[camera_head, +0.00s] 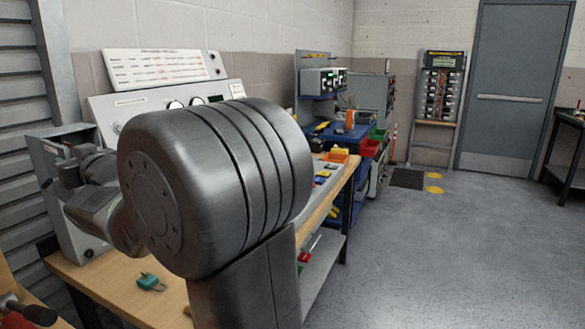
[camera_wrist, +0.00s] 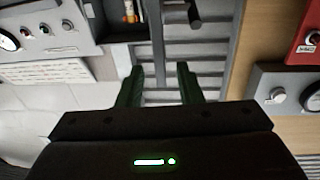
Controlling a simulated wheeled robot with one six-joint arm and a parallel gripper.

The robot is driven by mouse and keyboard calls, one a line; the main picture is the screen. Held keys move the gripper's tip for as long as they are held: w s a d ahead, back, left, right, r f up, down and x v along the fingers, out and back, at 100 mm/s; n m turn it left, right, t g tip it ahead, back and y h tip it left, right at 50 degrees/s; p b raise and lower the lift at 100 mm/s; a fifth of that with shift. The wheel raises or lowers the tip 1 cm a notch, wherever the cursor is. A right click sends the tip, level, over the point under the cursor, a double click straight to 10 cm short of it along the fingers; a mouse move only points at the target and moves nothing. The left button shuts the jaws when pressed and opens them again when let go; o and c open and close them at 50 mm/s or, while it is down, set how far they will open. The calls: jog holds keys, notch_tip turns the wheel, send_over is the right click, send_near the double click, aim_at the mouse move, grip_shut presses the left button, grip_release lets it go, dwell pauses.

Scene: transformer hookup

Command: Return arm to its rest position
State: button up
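In the wrist view my gripper (camera_wrist: 157,76) shows two dark green fingers standing apart, with nothing held between them. The fingers point toward a grey slatted surface (camera_wrist: 208,82) behind them. In the head view my own arm fills the middle, over the wooden workbench (camera_head: 88,275). The gripper itself cannot be made out there, and the arm hides much of the bench and the panel behind it.
A panel with gauges (camera_head: 110,106) stands at the back of the bench. A teal clip-like part (camera_head: 151,282) lies on the bench top. A blue cart (camera_head: 345,134) and a grey door (camera_head: 513,85) are farther back. The floor (camera_head: 450,260) at right is clear.

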aim_at(61, 156)
jog(key=x, duration=0.7)
jog(key=shift+w+a, duration=0.2)
jog(key=shift+a, duration=0.1)
jog(key=shift+d, duration=0.15)
